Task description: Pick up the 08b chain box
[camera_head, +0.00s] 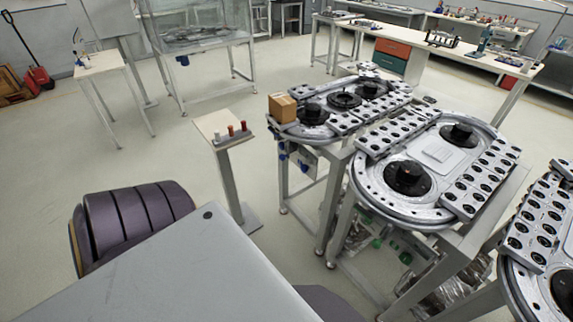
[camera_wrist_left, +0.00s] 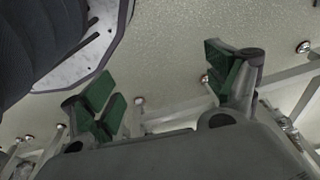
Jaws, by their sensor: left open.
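A small brown cardboard box (camera_head: 282,107) sits at the near left end of the farthest ring track (camera_head: 310,132) in the head view. No label can be read on it, so I cannot tell whether it is the 08b chain box. My left gripper (camera_wrist_left: 163,88) shows in the left wrist view, with green-padded fingers spread wide apart and nothing between them. The box does not show in that view. Neither gripper shows in the head view, so how far the left one is from the box cannot be told.
A narrow stand (camera_head: 222,129) with small red and white cylinders stands left of the tracks. A larger ring track (camera_head: 378,208) with black hubs and perforated blocks is nearer. Another track (camera_head: 513,288) lies at right. Open floor (camera_head: 185,150) lies left of the stand.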

